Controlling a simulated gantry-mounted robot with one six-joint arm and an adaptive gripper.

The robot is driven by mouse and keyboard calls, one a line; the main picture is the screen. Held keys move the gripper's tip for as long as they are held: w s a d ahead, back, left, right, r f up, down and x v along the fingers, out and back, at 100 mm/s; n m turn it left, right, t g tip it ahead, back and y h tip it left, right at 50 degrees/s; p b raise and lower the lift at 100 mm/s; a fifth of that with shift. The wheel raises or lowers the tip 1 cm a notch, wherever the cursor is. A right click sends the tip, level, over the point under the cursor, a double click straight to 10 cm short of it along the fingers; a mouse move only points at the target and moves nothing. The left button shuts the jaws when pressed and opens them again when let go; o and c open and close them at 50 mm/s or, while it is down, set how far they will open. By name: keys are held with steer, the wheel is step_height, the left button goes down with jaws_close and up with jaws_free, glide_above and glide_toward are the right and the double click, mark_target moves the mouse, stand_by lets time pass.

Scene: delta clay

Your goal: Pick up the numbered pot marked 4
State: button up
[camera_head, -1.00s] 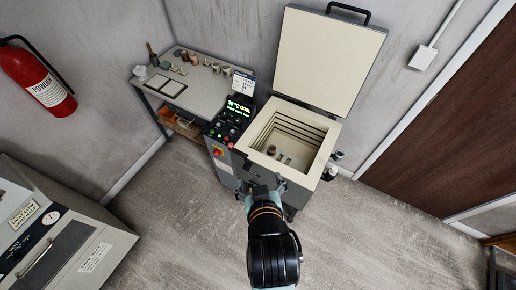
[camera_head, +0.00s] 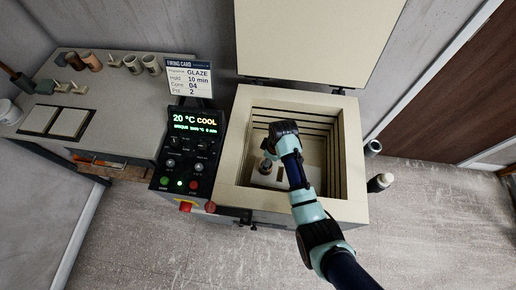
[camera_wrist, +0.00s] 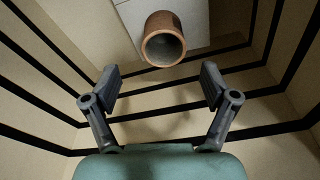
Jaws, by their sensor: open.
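A brown pot (camera_wrist: 164,20) with an open round mouth shows in the wrist view, on a pale shelf inside the kiln. Its number does not show, so I cannot tell whether it is marked 4. My gripper (camera_wrist: 159,74) is open and empty, with its two fingers spread to either side, short of the pot in the picture. The pot is near the middle, just beyond the fingertips. In the head view my gripper is down inside the kiln (camera_head: 352,150), at its left part, and my arm hides part of the chamber.
The kiln has grooved walls close around my gripper and a raised lid (camera_head: 318,35). A control panel (camera_head: 190,150) and a firing card (camera_head: 190,77) stand to its left. A worktable (camera_head: 115,105) holds several pots and two pale tiles. Dark-topped cylinders (camera_head: 380,182) stand right of the kiln.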

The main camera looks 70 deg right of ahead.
steer(key=f+b, duration=0.1)
steer(key=f, duration=0.1)
steer(key=f+b, duration=0.1)
steer(key=f, duration=0.1)
steer(key=f+b, duration=0.1)
steer(key=f, duration=0.2)
steer(key=shift+w+a+b, duration=0.35)
steer(key=shift+w, duration=0.05)
steer(key=shift+d, duration=0.1)
steer(key=c, duration=1.3)
